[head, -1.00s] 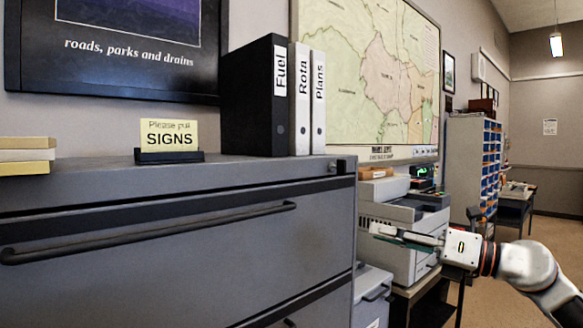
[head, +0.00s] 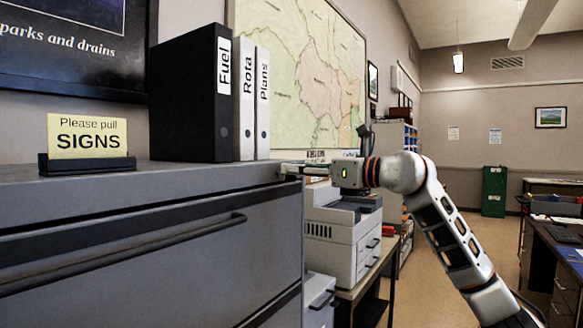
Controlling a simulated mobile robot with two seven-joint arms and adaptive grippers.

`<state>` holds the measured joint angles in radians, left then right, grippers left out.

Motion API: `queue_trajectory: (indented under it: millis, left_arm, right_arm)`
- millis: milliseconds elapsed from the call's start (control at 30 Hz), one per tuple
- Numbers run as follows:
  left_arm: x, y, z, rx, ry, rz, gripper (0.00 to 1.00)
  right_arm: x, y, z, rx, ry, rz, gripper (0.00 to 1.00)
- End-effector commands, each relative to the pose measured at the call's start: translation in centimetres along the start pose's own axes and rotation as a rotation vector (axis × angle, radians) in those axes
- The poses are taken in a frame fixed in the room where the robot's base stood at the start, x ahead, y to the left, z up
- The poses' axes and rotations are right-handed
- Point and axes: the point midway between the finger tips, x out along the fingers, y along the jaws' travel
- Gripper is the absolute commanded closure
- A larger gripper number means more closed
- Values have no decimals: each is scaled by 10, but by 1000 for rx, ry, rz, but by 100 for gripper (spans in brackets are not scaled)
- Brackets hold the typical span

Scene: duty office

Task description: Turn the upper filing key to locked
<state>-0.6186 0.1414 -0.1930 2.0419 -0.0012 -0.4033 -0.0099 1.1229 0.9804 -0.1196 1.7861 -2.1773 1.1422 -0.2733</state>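The grey filing cabinet (head: 150,262) fills the left and lower part of the head view, its long drawer handle (head: 130,254) below the top edge. Its lock is at the top right front corner. My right gripper (head: 286,169) has its fingertips at that corner, and they cover the lock and key. The key itself cannot be made out, nor which way it is turned. Whether the fingers are closed on it is too small to tell. My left gripper is out of view.
On the cabinet top stand a yellow sign (head: 88,138) and three binders, the black one (head: 185,95) largest. A grey printer (head: 340,240) stands on a table just right of the cabinet. Open floor (head: 455,190) lies further right; a desk (head: 560,240) is at the right edge.

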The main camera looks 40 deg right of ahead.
Motion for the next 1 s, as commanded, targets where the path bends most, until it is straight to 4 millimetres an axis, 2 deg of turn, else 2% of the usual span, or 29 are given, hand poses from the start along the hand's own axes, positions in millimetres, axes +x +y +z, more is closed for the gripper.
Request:
queue_trajectory:
  millis: [200, 467, 500, 567, 1000]
  left_arm:
    - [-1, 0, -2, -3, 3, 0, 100]
    - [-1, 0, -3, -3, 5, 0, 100]
    - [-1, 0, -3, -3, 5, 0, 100]
    - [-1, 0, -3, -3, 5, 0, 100]
    - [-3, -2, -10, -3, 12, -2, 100]
  right_arm:
    - [15, 1, 0, -1, 0, 1, 76]
    - [16, 1, -1, -1, 1, 1, 76]
    - [16, 1, -1, -1, 1, 1, 86]
    - [16, 1, -1, -1, 1, 1, 100]
    - [15, 0, 2, 37, -1, 1, 100]
